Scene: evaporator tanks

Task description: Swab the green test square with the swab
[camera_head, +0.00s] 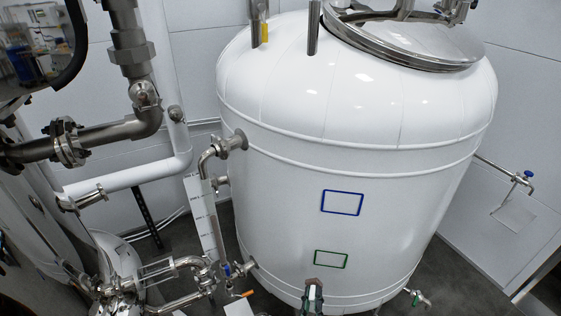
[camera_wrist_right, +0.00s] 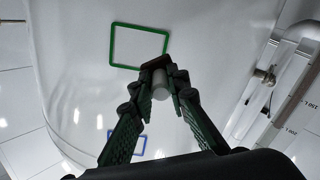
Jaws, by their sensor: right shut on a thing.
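The green test square (camera_head: 331,259) is a green outline low on the front of the white tank. In the right wrist view the green test square (camera_wrist_right: 138,46) lies just beyond the fingertips. My right gripper (camera_head: 313,290) shows at the bottom edge of the head view, just below and left of the square. In the wrist view my right gripper (camera_wrist_right: 163,68) is shut on a pale cylinder, the swab (camera_wrist_right: 160,86). The swab's tip is hidden by the fingers, so I cannot tell whether it touches the tank. My left gripper is not in view.
A blue outlined square (camera_head: 342,202) is above the green one on the white tank (camera_head: 290,190). Steel pipes and valves (camera_head: 185,285) stand left of the tank. A small valve (camera_head: 418,298) sticks out low on the right. The tank's front around the squares is clear.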

